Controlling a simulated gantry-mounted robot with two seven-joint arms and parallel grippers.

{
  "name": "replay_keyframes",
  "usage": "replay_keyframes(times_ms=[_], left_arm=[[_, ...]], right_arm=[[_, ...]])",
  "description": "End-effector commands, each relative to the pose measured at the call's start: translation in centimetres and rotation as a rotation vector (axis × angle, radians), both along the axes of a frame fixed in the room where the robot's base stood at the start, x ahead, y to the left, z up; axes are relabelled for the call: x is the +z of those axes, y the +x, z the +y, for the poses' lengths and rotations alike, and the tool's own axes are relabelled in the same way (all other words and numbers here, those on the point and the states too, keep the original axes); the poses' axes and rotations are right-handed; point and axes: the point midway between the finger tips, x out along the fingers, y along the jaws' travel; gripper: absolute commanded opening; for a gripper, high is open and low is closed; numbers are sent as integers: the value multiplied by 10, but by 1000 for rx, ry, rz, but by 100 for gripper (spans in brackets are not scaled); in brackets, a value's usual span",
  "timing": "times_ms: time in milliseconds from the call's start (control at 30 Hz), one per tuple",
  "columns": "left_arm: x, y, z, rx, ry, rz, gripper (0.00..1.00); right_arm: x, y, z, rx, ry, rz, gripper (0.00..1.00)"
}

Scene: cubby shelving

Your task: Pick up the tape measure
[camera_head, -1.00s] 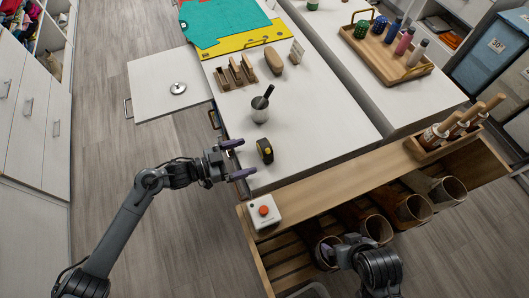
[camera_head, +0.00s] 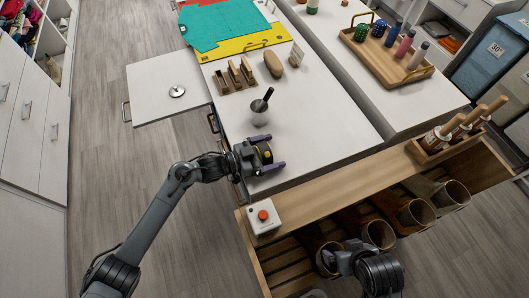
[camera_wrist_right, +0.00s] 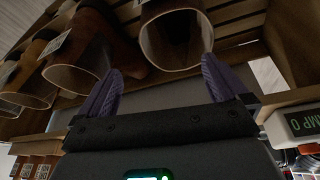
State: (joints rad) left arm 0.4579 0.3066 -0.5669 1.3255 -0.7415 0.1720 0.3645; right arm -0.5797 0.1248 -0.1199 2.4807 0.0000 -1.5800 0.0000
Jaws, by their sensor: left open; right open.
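The tape measure (camera_head: 265,153), yellow and black, sits on the white worktop near its front left corner in the head view. My left gripper (camera_head: 271,153) is open around it, with one purple finger on the far side and one on the near side. The gripper body partly hides the tape measure, and I cannot tell whether the fingers touch it. My right gripper (camera_wrist_right: 160,85) is open and empty in the right wrist view, in front of the cubby tubes; in the head view its arm shows low at the shelf.
A mortar with a dark pestle (camera_head: 260,110) stands just behind the tape measure. A white box with a red button (camera_head: 263,216) sits on the wooden cubby shelf (camera_head: 330,202). Several tubes (camera_head: 378,232) lie in the cubbies. The worktop's right part (camera_head: 330,120) is clear.

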Motion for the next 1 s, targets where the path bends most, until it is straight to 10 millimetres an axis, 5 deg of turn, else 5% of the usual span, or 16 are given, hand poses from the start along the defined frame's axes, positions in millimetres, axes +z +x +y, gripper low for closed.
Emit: replay_keyframes(times_ms=[200,600,1000], left_arm=[[0,0,0,0,0,0,98],[1,0,0,0,-1,-1,41],[18,0,0,0,-1,-4,40]], right_arm=[[0,0,1,-4,5,1,100],[0,0,2,-5,9,1,100],[5,0,1,-1,2,1,100]])
